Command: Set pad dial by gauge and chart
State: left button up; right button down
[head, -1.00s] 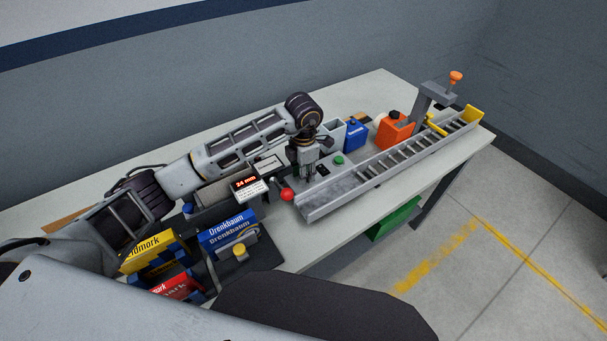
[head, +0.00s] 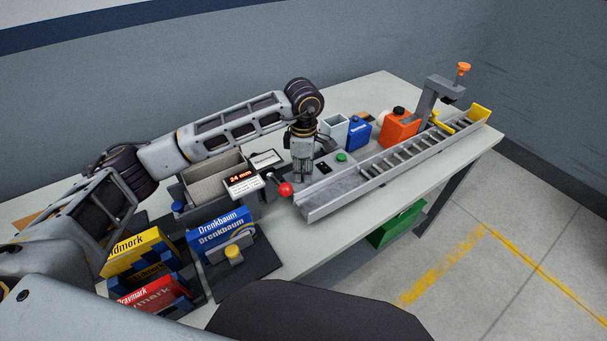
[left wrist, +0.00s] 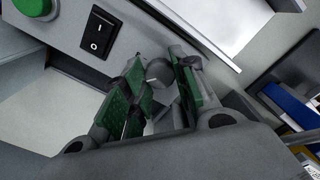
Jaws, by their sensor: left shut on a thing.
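My left gripper (head: 303,176) points down at the grey control panel (head: 331,166) beside the chute. In the left wrist view the green-padded fingers (left wrist: 163,92) are shut on a small round grey dial (left wrist: 159,72), one on each side; its markings cannot be read. A black rocker switch (left wrist: 101,32) and a green button (left wrist: 33,6) sit beside it on the panel. A small display (head: 243,178) reads "24 mm" in orange, with a white label under it. A white card (head: 266,159), perhaps the chart, stands behind it; its print is too small to read. My right gripper is not in view.
A red ball knob (head: 285,189) stands close to the gripper's left. A long grey chute (head: 390,166) runs right to an orange-topped post (head: 438,95). Blue (head: 359,132) and orange (head: 399,127) canisters stand behind. Boxes (head: 222,229) and a grey bin (head: 213,176) are left.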

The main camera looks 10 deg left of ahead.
pick_arm(q)
jog(key=shift+m, duration=0.4)
jog(key=shift+b, duration=0.35)
jog(key=o, duration=1.1)
jog(key=shift+c, duration=0.2)
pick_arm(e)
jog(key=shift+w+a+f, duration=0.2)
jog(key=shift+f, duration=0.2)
